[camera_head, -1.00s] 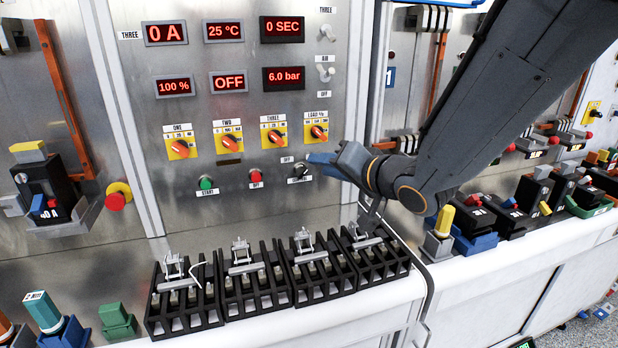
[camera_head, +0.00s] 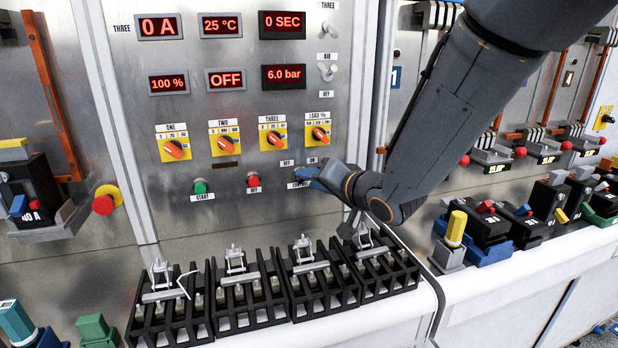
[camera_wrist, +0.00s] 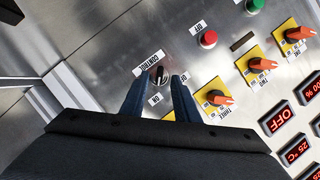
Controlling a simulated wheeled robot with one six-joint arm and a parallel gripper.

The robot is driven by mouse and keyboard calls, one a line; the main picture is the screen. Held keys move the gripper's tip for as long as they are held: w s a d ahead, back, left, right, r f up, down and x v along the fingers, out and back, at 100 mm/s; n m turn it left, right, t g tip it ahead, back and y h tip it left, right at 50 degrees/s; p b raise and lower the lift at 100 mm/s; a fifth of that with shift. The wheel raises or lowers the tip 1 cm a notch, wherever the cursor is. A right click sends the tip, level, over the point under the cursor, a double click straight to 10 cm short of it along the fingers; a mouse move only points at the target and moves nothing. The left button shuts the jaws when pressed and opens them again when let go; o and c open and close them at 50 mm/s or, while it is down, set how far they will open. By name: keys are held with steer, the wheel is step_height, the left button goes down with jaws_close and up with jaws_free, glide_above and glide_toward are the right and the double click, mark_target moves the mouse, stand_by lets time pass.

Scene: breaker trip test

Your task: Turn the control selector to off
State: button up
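The control selector (camera_wrist: 160,75) is a small dark knob with a pale pointer line on the metal panel. In the wrist view it shows between the blue fingertips of my gripper (camera_wrist: 159,80), with a gap on each side. The fingers are open; I cannot tell how far past the knob they reach. The CONTROL label (camera_wrist: 149,63) and the ON label (camera_wrist: 155,99) sit beside the knob. In the head view my gripper (camera_head: 306,174) covers the knob, and the OFF label (camera_head: 287,163) shows just above left of it.
A red button (camera_head: 253,180) and a green start button (camera_head: 199,186) are left of my gripper. Orange selectors on yellow plates (camera_head: 273,136) sit above. Black terminal blocks with metal clamps (camera_head: 313,287) stand on the ledge below.

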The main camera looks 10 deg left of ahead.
steer(key=shift+x, duration=0.85)
jaws_close()
